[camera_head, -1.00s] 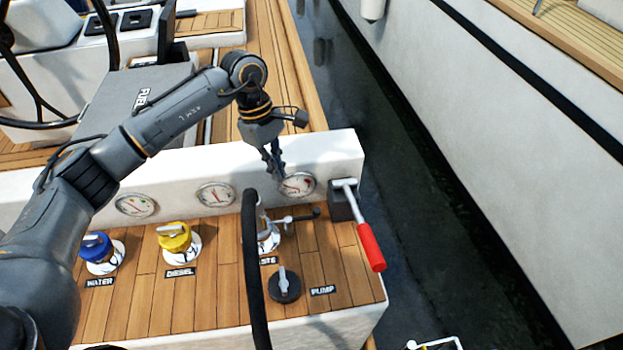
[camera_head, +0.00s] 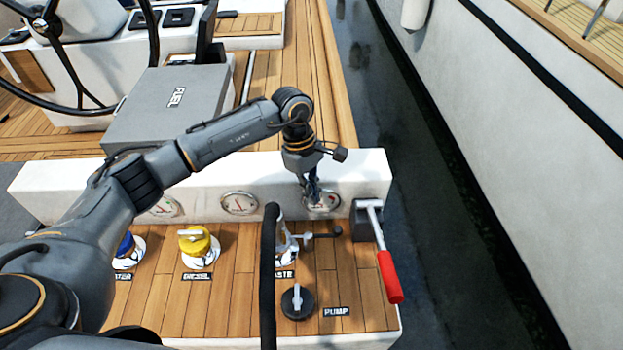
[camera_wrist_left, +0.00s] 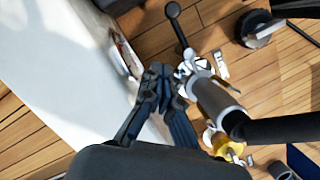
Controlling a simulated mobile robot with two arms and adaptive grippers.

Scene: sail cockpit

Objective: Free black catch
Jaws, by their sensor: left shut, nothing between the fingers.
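A black hose (camera_head: 268,285) runs to a grey-white coupling (camera_head: 285,240) on the WASTE deck fitting. A dark lever with a black knob (camera_head: 335,233) sticks out to the right of the coupling; it appears to be the black catch. In the left wrist view the knob (camera_wrist_left: 173,10) and grey coupling (camera_wrist_left: 213,98) lie beyond and right of my fingers. My left gripper (camera_head: 312,194) is shut and empty, pointing down in front of a gauge, above and behind the coupling. In the wrist view its fingertips (camera_wrist_left: 165,78) appear apart from the lever. My right gripper is not in view.
A red-handled lever (camera_head: 390,275) stands to the right, with a black PUMP knob (camera_head: 297,302) in front. A yellow DIESEL cap (camera_head: 195,242) and blue WATER cap (camera_head: 125,245) are to the left. A white wall (camera_head: 358,172) with gauges closes the back.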

